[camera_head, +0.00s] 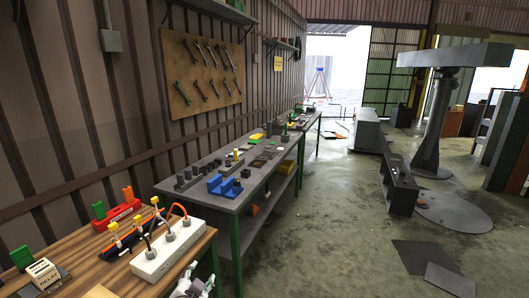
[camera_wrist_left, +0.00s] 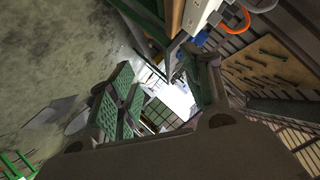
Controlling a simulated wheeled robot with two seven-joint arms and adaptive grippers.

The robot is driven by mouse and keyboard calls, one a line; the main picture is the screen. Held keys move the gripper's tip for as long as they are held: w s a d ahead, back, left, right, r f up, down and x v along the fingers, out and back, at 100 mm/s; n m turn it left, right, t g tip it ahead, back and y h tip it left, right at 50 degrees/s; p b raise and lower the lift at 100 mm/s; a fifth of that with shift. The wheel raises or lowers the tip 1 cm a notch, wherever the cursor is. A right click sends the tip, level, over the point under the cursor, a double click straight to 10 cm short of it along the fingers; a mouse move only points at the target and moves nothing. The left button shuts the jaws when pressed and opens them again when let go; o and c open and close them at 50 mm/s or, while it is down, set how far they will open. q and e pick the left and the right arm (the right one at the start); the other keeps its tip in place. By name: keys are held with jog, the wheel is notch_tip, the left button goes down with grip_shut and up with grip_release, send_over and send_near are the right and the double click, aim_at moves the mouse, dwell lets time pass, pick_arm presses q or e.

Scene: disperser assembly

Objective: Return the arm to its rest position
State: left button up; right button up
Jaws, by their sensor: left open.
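My left gripper (camera_head: 193,283) shows at the bottom edge of the head view, by the front right corner of the wooden table (camera_head: 88,268). It is below and apart from the white socket strip (camera_head: 168,248). In the left wrist view my left gripper (camera_wrist_left: 158,88) has its two green-padded fingers spread apart with nothing between them. The rest of my left arm is cut off by the frame edge. My right gripper is in neither view.
The wooden table holds a relay box (camera_head: 43,272), a red block (camera_head: 117,215) with green pieces and wired plugs on the socket strip. A grey workbench (camera_head: 225,200) stands behind, with a blue part (camera_head: 224,186).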

pick_arm(q)
jog(key=s+a+f+n+g, duration=0.1)
jog(key=s+f+n+g, duration=0.35)
jog(key=s, duration=0.65)
jog(key=s+a+f+n+g, duration=0.1)
jog(key=s+a+f+g, duration=0.1)
jog(key=s+f+g, duration=0.65)
jog(key=s+f+t, duration=0.1)
jog(key=s+f, duration=0.2)
jog(key=f, duration=1.3)
jog(key=s+f+t, duration=0.1)
jog(key=s+f, duration=0.1)
jog(key=f, duration=1.4)
jog(key=s+a+f, duration=0.3)
jog(key=s+f, duration=0.6)
jog(key=s, duration=0.1)
jog(key=s+a+f+m, duration=0.1)
jog(key=s+a+f, duration=0.2)
jog(key=s+f, duration=0.7)
jog(key=shift+s+g, duration=0.4)
jog(key=shift+s, duration=0.3)
